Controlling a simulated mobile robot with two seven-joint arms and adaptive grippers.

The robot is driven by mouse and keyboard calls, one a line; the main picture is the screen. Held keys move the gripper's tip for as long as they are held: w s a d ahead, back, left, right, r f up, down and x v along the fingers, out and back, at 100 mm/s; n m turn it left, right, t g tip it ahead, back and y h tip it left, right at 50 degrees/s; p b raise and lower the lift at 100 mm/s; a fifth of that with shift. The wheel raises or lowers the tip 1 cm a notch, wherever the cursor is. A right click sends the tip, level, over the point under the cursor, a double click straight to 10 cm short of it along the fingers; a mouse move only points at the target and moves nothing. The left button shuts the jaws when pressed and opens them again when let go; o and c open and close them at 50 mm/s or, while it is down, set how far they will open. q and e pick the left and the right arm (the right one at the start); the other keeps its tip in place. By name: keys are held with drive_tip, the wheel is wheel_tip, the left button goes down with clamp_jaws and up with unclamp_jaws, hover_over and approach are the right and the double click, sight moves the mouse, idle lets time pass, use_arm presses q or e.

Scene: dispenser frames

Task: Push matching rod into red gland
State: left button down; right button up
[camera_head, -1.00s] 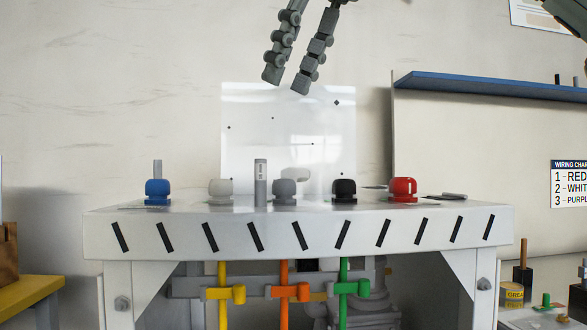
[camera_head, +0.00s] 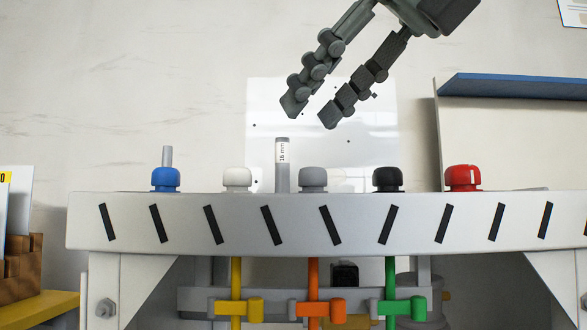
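The red gland (camera_head: 463,178) is at the right on the bench top. A grey upright rod (camera_head: 282,158) with a white label that seems to read "16 mm" stands between the white gland (camera_head: 237,179) and the grey gland (camera_head: 313,180). A thinner grey rod (camera_head: 167,157) stands up out of the blue gland (camera_head: 165,180). The black gland (camera_head: 388,179) shows no rod. My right gripper (camera_head: 311,112) is open and empty, with its fingers pointing down-left above the labelled rod and the grey gland. My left gripper is not in view.
The bench front (camera_head: 300,235) carries slanted black marks. Yellow (camera_head: 236,308), orange (camera_head: 313,308) and green (camera_head: 390,306) valve handles are below. A clear panel (camera_head: 360,150) stands behind the glands. A blue shelf (camera_head: 520,87) is at the upper right.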

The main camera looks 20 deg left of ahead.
sight(285, 138)
drive_tip(key=x, duration=0.5)
drive_tip(key=shift+a, duration=0.2)
drive_tip(key=shift+c, duration=0.2)
clamp_jaws()
drive_tip(key=shift+r, duration=0.1)
